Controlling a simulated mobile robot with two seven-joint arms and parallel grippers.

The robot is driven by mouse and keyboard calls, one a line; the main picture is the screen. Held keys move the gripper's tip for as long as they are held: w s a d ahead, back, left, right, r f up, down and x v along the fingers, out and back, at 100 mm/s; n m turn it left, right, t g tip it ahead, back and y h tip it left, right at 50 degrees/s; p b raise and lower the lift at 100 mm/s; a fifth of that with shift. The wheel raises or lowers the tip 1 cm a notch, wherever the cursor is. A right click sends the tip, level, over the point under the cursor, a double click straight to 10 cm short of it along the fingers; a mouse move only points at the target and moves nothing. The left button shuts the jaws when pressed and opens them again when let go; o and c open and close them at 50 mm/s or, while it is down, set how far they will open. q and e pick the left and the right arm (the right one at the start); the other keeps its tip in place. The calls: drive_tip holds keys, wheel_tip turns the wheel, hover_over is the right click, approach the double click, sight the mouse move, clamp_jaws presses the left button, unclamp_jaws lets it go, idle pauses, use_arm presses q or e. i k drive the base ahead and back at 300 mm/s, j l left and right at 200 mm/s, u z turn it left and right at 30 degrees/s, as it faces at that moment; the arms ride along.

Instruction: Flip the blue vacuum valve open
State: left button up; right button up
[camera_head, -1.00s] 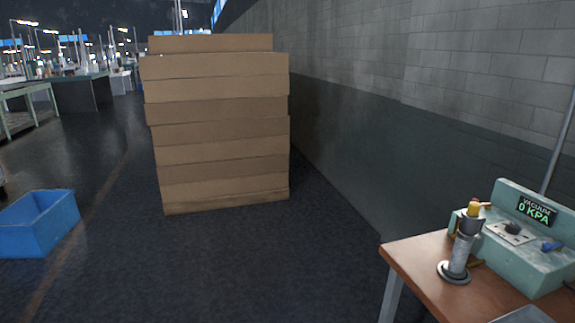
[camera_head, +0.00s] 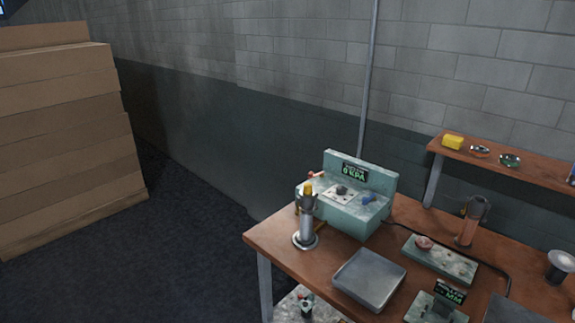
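The blue vacuum valve (camera_head: 368,198) is a small blue handle on the top right of a pale green vacuum unit (camera_head: 350,218). The unit stands at the back left of a brown workbench (camera_head: 283,257). Its display (camera_head: 354,174) reads 0 KPA. A dark knob (camera_head: 341,190) sits on a white plate left of the valve. The exact angle of the valve handle is too small to tell. Neither of my grippers shows in this view.
A metal cylinder with a yellow top (camera_head: 306,222) stands in front of the unit's left side. A grey tray (camera_head: 368,279) lies in front. A green plate (camera_head: 440,259) and a glass vessel (camera_head: 470,220) are to the right. Stacked cardboard (camera_head: 65,150) stands left; dark floor (camera_head: 180,260) between is clear.

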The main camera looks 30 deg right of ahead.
sight(365, 200)
drive_tip(key=z, duration=1.55)
